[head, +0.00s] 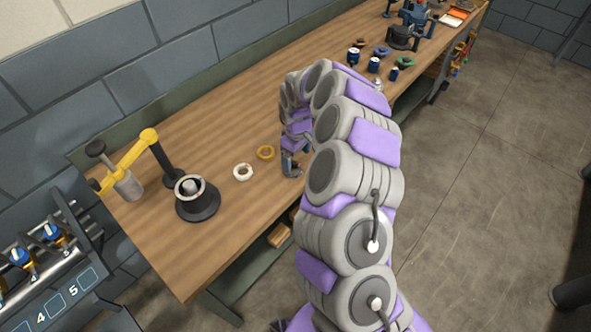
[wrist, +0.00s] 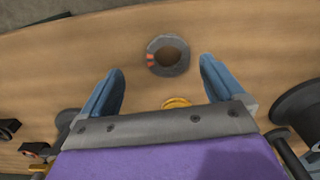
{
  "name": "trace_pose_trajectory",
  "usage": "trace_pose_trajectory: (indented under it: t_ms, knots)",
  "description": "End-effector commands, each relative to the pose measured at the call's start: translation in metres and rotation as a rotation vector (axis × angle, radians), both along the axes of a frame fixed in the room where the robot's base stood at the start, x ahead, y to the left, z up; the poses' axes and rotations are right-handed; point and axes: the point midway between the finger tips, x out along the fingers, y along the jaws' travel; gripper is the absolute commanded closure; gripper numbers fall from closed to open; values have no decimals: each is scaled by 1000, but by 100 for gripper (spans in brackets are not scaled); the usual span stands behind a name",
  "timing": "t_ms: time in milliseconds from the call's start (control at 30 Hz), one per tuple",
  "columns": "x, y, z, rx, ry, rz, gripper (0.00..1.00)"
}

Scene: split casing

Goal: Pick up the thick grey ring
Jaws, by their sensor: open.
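The thick grey ring (wrist: 155,68) lies flat on the wooden bench in the wrist view, with red marks on its left side. My gripper (wrist: 161,66) is open and empty, its two blue fingers apart on either side of the ring's near edge. The ring appears just beyond the fingertips; I cannot tell the height between them. In the head view my gripper (head: 291,170) is low over the bench beside the yellow ring. I cannot make out the grey ring there; my arm and gripper may hide it.
A yellow ring (head: 265,153) and a whitish ring (head: 243,172) lie nearby; the yellow ring is partly hidden in the wrist view (wrist: 176,102). A dark round casing (head: 197,203) and a yellow-armed press (head: 138,154) stand left. Several blue and green parts (head: 375,65) stand farther along the bench (head: 225,120).

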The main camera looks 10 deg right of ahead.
Motion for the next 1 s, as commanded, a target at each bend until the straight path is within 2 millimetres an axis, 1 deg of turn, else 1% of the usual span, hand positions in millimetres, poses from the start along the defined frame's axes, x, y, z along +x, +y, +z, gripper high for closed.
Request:
trace_pose_trajectory:
  t_ms: [33, 133, 267, 367, 533, 1000]
  knots:
    - [-1, 3, -9, 0, 3, 1, 5]
    - [-2, 7, -24, -4, 5, 4, 5]
    - [-2, 5, -42, -2, 6, 1, 5]
    - [-2, 3, -46, -2, 4, 2, 5]
    - [-2, 0, -44, 2, 3, 1, 5]
    - [-1, 4, -44, -2, 2, 2, 50]
